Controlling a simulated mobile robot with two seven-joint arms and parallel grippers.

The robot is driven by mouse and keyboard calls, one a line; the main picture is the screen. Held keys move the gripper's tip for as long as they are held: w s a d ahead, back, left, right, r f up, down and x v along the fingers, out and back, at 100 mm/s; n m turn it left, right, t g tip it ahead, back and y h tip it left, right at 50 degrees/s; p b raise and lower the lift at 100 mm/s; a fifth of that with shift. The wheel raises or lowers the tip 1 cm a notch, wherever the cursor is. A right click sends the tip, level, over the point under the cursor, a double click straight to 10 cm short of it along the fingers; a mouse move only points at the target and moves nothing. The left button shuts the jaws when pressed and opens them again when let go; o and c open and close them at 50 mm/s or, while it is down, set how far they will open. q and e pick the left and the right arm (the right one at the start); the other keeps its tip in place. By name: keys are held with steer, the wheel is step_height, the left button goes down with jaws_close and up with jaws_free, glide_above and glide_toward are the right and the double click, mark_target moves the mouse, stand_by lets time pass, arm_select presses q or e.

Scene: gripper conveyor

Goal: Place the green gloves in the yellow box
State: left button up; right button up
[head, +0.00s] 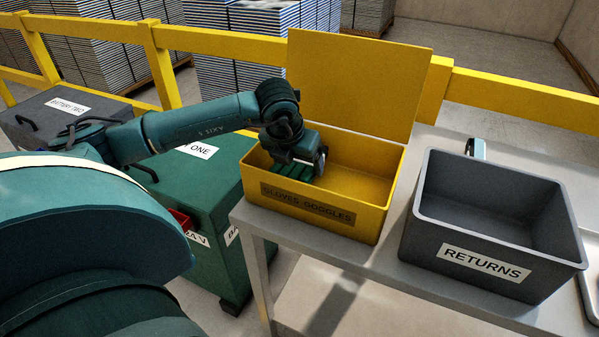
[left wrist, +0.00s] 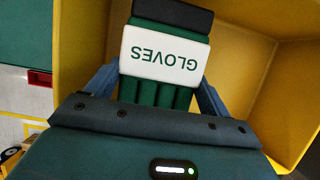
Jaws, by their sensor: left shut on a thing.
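The green gloves (head: 294,172) are in my left gripper (head: 306,163), down inside the left part of the open yellow box (head: 368,207). In the left wrist view the gloves (left wrist: 160,92) show a white label reading GLOVES and a dark cuff, between the two blue fingers of my left gripper (left wrist: 160,82). The yellow box's walls (left wrist: 80,50) surround them there. The box is labelled GLOVES GOGGLES, and its lid (head: 355,85) stands open at the back. I cannot tell whether the gloves touch the box floor. My right gripper is not in view.
A grey RETURNS bin (head: 430,232), seemingly empty, stands right of the yellow box on the grey table (head: 385,262). Green (head: 215,190) and dark (head: 60,115) battery cases stand at the left. A yellow railing (head: 520,98) runs behind.

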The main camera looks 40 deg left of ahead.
arm_select(q)
step_height(320, 180, down, 4)
steer(key=shift+r, duration=0.2)
steer(key=o, duration=0.9)
steer(key=shift+o, duration=0.2)
steer(key=shift+r, duration=0.2)
steer(key=v, duration=1.1)
steer(key=shift+s+d+r+b, duration=0.1)
steer(key=shift+s+r+b, duration=0.05)
steer(key=shift+r+b, duration=0.15)
steer(key=shift+s, duration=0.1)
